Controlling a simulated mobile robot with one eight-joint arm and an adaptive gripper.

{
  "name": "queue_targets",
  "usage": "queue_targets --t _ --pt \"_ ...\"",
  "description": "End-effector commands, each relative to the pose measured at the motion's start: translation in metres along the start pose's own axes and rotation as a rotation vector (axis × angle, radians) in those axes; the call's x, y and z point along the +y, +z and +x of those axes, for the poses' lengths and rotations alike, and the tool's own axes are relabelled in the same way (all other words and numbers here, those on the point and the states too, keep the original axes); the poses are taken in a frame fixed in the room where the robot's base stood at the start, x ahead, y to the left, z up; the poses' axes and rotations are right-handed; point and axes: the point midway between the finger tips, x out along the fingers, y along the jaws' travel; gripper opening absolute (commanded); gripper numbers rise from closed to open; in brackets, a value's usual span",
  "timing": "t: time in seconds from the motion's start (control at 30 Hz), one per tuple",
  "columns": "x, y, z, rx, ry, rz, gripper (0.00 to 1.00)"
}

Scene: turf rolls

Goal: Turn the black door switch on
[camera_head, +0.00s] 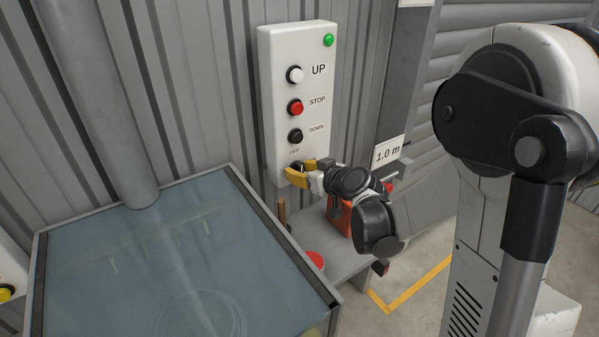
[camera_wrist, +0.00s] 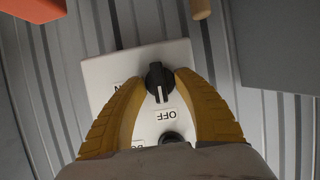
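The black door switch (camera_wrist: 158,80) is a rotary knob at the bottom end of a white control panel (camera_head: 285,60). In the wrist view its white mark points at the upside-down OFF label; another label to its left is partly covered by a finger. My gripper (camera_wrist: 161,76) has its yellow fingers on either side of the knob, tips very near its sides. Whether they touch it is unclear. In the head view my gripper (camera_head: 293,172) is at the panel's lower end, and the fingers largely hide the knob there.
The panel also has a green light (camera_head: 328,40), a white UP button (camera_head: 295,74), a red STOP button (camera_head: 295,107) and a black DOWN button (camera_head: 295,136). A glass-topped case (camera_head: 130,255) stands left of the arm. A shelf below holds an orange object (camera_head: 340,215).

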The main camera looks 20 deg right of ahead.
Motion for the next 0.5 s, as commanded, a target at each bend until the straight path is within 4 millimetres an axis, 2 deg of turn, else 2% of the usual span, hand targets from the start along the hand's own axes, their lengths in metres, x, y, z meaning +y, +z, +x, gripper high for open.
queue_targets --t 0.23,0.33,0.37,0.5 --pt "0.0001 -0.0003 0.0005 0.000 0.000 0.000 0.35" --pt "0.0001 -0.0003 0.0004 0.000 0.000 0.000 0.04" --pt "0.0001 -0.0003 0.0004 0.000 0.000 0.000 0.00" --pt "0.0001 -0.0003 0.0004 0.000 0.000 0.000 0.00"
